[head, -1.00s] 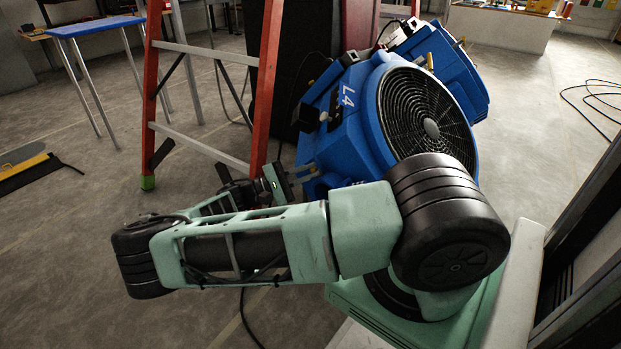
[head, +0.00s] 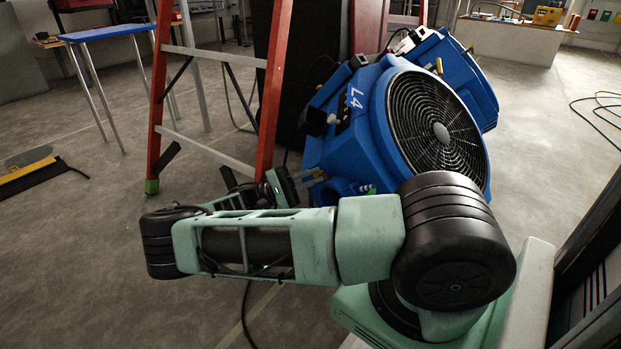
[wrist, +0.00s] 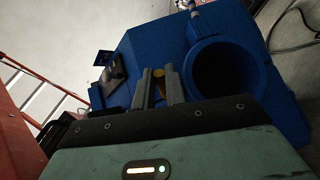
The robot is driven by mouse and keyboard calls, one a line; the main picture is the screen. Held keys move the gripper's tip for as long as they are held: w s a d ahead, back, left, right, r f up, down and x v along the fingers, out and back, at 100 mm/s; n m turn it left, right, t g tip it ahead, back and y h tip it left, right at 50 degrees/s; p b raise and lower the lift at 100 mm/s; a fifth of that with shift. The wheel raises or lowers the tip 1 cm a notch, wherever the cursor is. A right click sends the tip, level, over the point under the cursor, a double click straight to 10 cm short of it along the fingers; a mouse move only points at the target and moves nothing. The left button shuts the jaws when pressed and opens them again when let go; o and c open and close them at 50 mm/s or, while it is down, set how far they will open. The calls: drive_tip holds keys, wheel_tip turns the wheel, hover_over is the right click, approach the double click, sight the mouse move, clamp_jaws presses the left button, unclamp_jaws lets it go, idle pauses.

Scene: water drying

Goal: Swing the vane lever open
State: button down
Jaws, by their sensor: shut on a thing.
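The blue air mover marked L4 (head: 350,130) stands on the floor with its round black grille facing right. In the head view my gripper (head: 313,176) reaches its left side, low down. In the wrist view my gripper (wrist: 160,87) has its two grey fingers close together on a small yellow piece, which I take to be the vane lever (wrist: 158,73). Most of the lever is hidden between the fingers. A round dark opening (wrist: 225,75) of the blue housing is just right of the fingers. How far the lever is turned cannot be told.
An orange ladder (head: 272,80) stands close left of the air mover. A second blue unit (head: 465,75) is behind it. A blue-topped table (head: 105,28) is at the back left. A yellow-and-black item (head: 30,172) lies on the floor. Open floor is at left.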

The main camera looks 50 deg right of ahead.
drive_tip(key=c, duration=1.7)
unclamp_jaws()
drive_tip(key=shift+w, duration=0.1)
drive_tip(key=b+v, duration=0.9)
drive_tip(key=v, duration=0.8)
drive_tip(key=shift+a+f, duration=0.1)
drive_tip(key=shift+f, duration=0.1)
